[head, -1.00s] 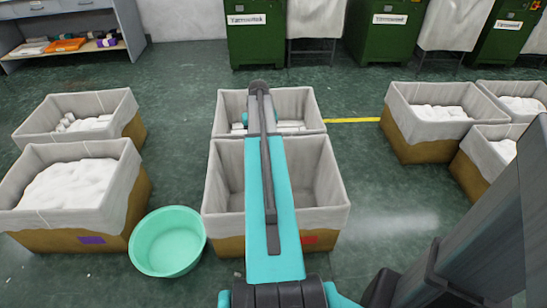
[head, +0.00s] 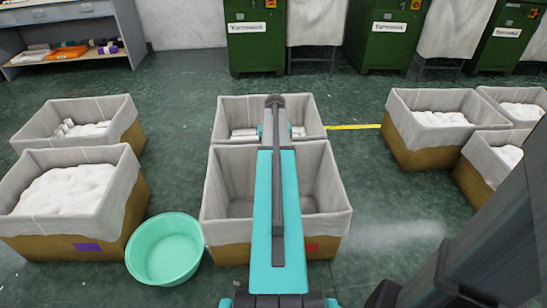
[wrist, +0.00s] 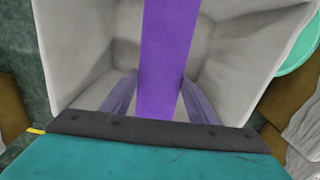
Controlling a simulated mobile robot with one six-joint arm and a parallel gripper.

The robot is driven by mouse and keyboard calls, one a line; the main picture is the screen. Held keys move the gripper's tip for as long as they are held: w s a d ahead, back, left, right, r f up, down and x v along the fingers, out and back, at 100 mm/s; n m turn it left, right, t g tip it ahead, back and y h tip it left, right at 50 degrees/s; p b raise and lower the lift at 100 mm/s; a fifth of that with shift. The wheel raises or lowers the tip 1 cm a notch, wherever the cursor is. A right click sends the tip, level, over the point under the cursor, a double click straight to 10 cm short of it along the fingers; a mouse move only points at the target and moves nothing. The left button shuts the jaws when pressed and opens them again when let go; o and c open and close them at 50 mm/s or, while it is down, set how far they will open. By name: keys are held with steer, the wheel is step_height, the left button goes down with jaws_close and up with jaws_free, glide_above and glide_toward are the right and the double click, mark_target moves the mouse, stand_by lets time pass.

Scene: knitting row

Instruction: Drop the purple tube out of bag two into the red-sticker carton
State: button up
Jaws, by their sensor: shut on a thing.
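The purple tube (wrist: 168,55) is a long purple band in the wrist view, held between the two fingers of my gripper (wrist: 160,84). My gripper is shut on it, above an empty grey-lined carton whose lining (wrist: 225,70) fills much of the wrist view. The red-sticker carton (head: 325,228) stands front centre in the head view, with its red sticker (head: 312,246) low on the front. Its visible inside is bare. My arm lies across it and hides my gripper and the tube in that view.
A carton (head: 220,118) with a few white items stands right behind. A mint basin (head: 166,250) is at the left, beside a purple-sticker carton (head: 125,215) of white material. More filled cartons (head: 420,150) stand right. Green machines (head: 257,45) line the back.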

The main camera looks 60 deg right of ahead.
steer(key=shift+f+b, duration=2.15)
steer(key=shift+f, duration=0.55)
steer(key=o, duration=1.1)
steer(key=shift+r, duration=0.2)
step_height(320, 180, up, 14)
steer(key=shift+f+p, duration=0.25)
steer(key=shift+p, duration=1)
